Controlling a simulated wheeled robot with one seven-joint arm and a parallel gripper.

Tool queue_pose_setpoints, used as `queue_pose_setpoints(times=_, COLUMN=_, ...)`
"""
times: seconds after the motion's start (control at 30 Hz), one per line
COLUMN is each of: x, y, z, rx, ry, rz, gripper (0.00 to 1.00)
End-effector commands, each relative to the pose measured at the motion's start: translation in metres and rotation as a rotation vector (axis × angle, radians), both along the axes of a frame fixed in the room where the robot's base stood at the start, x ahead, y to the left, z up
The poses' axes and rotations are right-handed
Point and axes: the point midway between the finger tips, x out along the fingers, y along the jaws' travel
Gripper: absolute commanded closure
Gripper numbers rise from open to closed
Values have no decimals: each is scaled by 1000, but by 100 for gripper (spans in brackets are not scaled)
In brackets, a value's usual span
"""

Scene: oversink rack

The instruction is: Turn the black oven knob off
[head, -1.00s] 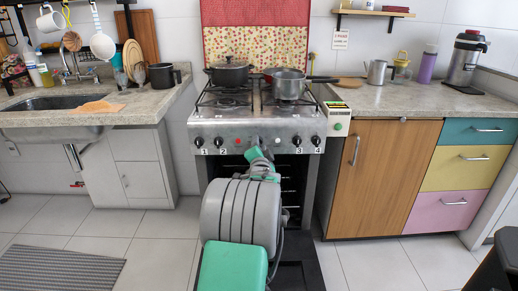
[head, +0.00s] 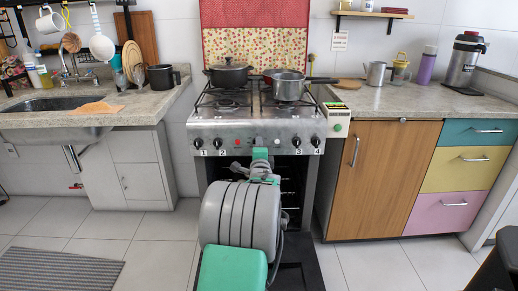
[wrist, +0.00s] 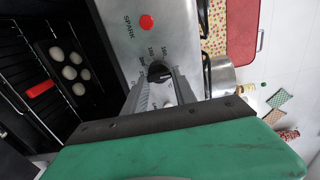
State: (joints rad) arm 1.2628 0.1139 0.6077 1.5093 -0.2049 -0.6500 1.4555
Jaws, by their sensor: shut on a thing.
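The black oven knob (wrist: 158,71) is on the steel front panel of the stove, beside printed temperature numbers in the wrist view. My gripper (wrist: 160,80) has one finger on each side of it and is shut on the knob. In the head view my gripper (head: 259,147) reaches the middle of the stove panel (head: 270,130) and hides the oven knob there. The knob's exact pointer angle is hard to read.
Burner knobs (head: 218,143) labelled with numbers sit either side on the panel. A red button (wrist: 146,22) marked SPARK is nearby. The oven is open below, with a tray of pale round items (wrist: 69,72). Pots (head: 289,86) stand on the stovetop.

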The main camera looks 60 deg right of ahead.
Motion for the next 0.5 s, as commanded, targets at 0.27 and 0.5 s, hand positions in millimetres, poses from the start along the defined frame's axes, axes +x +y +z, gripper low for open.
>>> queue_pose_setpoints(times=0.27, x=0, y=0, z=-1, rx=5, ry=-5, rz=0, gripper=100)
queue_pose_setpoints(times=0.5, x=0, y=0, z=-1, rx=5, ry=-5, rz=0, gripper=58)
